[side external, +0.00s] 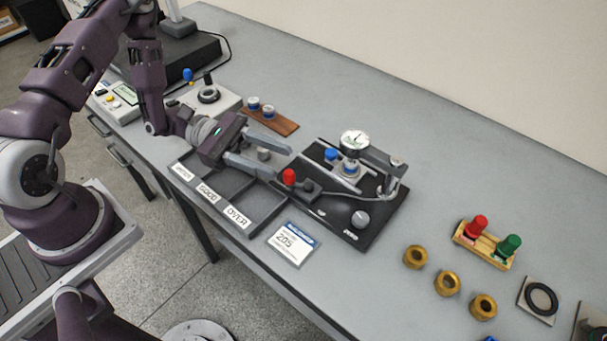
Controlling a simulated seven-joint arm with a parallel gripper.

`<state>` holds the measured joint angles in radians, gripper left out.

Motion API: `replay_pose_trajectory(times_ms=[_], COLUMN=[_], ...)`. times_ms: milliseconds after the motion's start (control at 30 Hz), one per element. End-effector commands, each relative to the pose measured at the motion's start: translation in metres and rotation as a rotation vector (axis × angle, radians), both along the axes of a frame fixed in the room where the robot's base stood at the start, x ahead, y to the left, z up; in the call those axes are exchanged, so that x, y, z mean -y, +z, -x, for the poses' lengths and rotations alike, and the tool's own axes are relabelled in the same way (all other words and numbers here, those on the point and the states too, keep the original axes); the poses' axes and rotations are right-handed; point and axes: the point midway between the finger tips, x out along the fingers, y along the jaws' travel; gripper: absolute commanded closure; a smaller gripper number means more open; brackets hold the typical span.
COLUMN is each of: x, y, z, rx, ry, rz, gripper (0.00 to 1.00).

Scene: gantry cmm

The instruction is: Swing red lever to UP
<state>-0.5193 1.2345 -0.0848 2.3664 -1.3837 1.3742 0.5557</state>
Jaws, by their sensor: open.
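The red lever (289,176) has a red knob and stands at the front left of a black gauge fixture (340,210). Its lower part meets a small dark block, and the exact angle of the lever is hard to tell from here. My gripper (281,160) is open and empty, with its fingers pointing right toward the fixture. The fingertips are just left of and behind the red knob in the picture, apart from it as far as I can see. No UP marking is readable; small labels on the fixture base are too small to read.
The fixture carries a dial gauge (355,141) and a blue knob (331,154). A sorting tray (262,221) lies under my gripper, beside a label card (292,244). Brass rings (447,283) and a wooden plug-gauge holder (485,246) stand right. The table behind the fixture is clear.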

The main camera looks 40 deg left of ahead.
Motion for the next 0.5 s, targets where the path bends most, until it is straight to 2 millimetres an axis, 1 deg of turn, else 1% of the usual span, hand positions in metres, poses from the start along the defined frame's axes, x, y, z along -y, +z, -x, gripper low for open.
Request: replay_pose_trajectory(times_ms=[33, 100, 167, 267, 400, 500], x=[-0.004, -0.008, -0.009, 0.000, 0.027, 0.043], y=[-0.017, -0.032, -0.039, -0.042, -0.042, -0.042], z=[-0.002, -0.004, -0.005, -0.010, -0.020, -0.026], rx=[-0.048, -0.089, -0.107, -0.113, -0.112, -0.113], ry=[0.060, 0.123, 0.149, 0.159, 0.154, 0.154], rz=[0.028, 0.048, 0.054, 0.057, 0.056, 0.055], gripper=[0.58, 0.58, 0.58, 0.58, 0.58, 0.58])
